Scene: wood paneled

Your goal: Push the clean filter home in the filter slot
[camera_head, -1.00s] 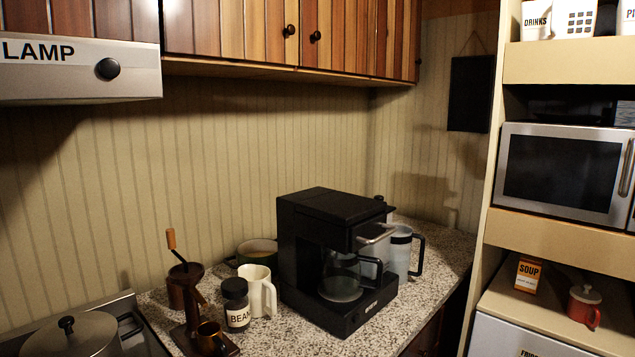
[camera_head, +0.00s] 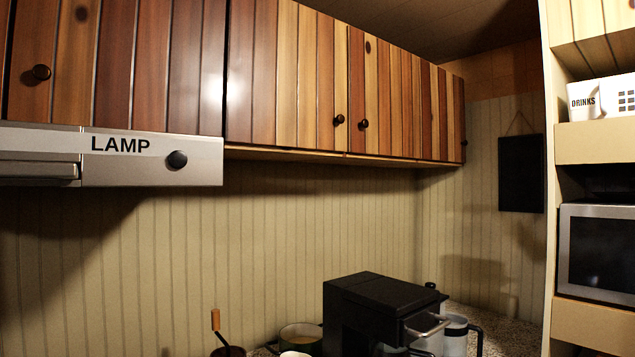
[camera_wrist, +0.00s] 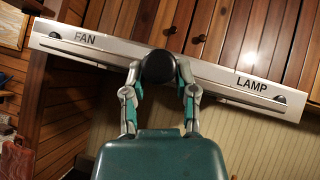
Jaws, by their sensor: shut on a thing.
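My gripper (camera_wrist: 160,72) shows in the wrist view, its two fingers closed on a dark round thing (camera_wrist: 158,66) in front of the middle of the hood. It looks like a knob; whether it belongs to the clean filter I cannot tell. The pale hood (camera_wrist: 225,75) carries the words FAN and LAMP. A long narrow strip along its lower edge may be the filter slot, partly hidden by my gripper. In the head view, the hood's right part (camera_head: 205,163) shows, with a silvery edge (camera_head: 38,171) at far left. My gripper is not in the head view.
Wooden cupboards (camera_head: 290,75) with round knobs hang above the hood. A black coffee machine (camera_head: 375,305) stands on the counter to the right, near a pot (camera_head: 300,333). Shelves with a microwave (camera_head: 597,250) stand at far right. The wall below the hood is clear.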

